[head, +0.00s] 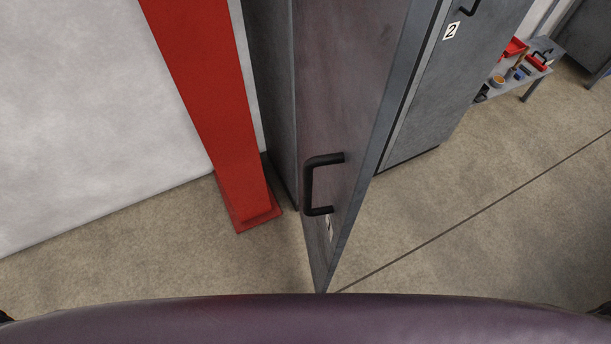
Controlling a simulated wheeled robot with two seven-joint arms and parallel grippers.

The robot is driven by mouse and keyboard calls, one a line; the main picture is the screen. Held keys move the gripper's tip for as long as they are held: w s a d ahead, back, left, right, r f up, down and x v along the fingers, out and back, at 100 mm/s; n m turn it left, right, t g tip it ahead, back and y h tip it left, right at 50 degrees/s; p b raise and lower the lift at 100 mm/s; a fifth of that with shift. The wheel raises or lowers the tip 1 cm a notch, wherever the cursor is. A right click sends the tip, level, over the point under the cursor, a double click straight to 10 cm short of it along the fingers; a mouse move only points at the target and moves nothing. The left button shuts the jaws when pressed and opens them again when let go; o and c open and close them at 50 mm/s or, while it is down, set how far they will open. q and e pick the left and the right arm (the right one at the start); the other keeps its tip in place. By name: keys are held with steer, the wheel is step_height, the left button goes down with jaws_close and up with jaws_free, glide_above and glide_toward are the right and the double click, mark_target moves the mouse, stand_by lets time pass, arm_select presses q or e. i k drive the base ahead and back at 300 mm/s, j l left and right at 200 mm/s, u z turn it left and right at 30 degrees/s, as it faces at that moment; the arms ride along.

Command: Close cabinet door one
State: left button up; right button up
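A grey metal cabinet door (345,90) stands swung out towards me, its lower corner pointing at the bottom of the head view. Its face carries a black bar handle (311,185). A small white label (329,227) sits below the handle, seen at a steep slant, so its number is hard to read. A grey cabinet side (268,75) shows behind the door on the left. The door's top and hinges are out of the picture. Neither of my grippers shows.
A red post (215,85) with a floor plate stands left of the door before a pale wall (80,110). A cabinet marked 2 (430,95) stands right of the door. A low bench (515,87) with red items is farther right. Open floor (480,220) lies at right.

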mark_target(354, 60)
steer(key=k+j, duration=0.25)
steer(key=j, duration=0.25)
steer(key=k+j, duration=0.3)
steer(key=j, duration=0.15)
steer(key=k+j+u, duration=0.1)
steer(key=k+j, duration=0.2)
steer(key=j, duration=0.15)
